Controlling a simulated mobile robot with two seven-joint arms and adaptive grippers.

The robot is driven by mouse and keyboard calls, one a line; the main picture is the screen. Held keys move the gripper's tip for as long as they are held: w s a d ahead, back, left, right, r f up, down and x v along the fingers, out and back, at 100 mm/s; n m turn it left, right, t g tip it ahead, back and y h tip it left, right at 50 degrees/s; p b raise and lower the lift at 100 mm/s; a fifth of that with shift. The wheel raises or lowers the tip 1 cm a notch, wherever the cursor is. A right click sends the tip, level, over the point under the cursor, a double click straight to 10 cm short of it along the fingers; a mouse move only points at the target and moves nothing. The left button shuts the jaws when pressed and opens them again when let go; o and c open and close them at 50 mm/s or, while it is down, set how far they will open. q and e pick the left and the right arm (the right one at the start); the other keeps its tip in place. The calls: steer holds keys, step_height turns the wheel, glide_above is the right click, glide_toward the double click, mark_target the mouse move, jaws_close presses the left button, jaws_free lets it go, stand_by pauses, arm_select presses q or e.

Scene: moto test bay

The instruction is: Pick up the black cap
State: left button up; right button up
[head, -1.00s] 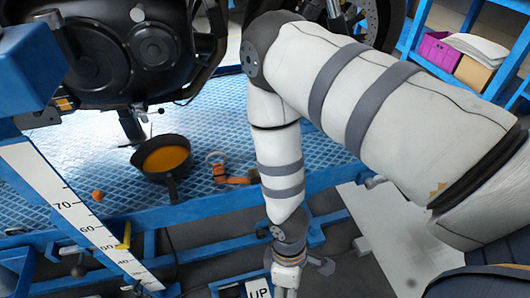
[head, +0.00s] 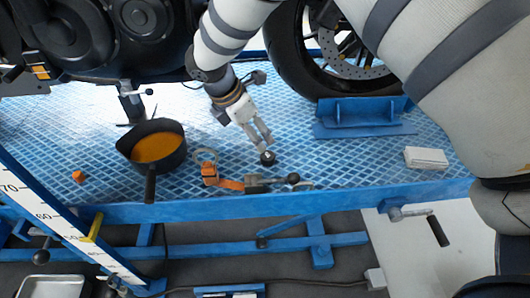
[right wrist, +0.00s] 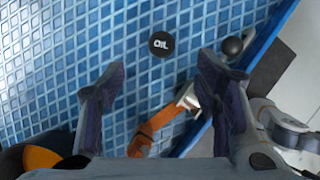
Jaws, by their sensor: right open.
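The black cap (head: 267,158) sits on the blue diamond-pattern lift platform (head: 330,165), near its front edge. In the right wrist view the cap (right wrist: 161,43) is a round disc with white "OIL" lettering, beyond the fingertips and between their lines. My right gripper (head: 262,144) reaches down from behind, its fingertips close above the cap. In the right wrist view the gripper (right wrist: 162,70) has its two fingers wide apart with nothing between the tips. My left gripper is out of view.
An orange-handled tool (head: 228,184) lies left of the cap. A black pan with orange contents (head: 158,146) stands further left. A dark ball-ended lever (head: 292,178) is near the front edge. A wheel (head: 300,70), blue chock (head: 362,115) and white box (head: 426,158) are to the right.

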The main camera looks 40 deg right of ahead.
mark_target(267, 156)
steer(key=x, duration=0.7)
steer(key=b+x, duration=0.1)
steer(key=x, duration=0.2)
steer(key=shift+s+a+f, duration=0.15)
steer(key=shift+a+f, duration=0.05)
steer(key=shift+f, duration=0.25)
steer(key=c, duration=1)
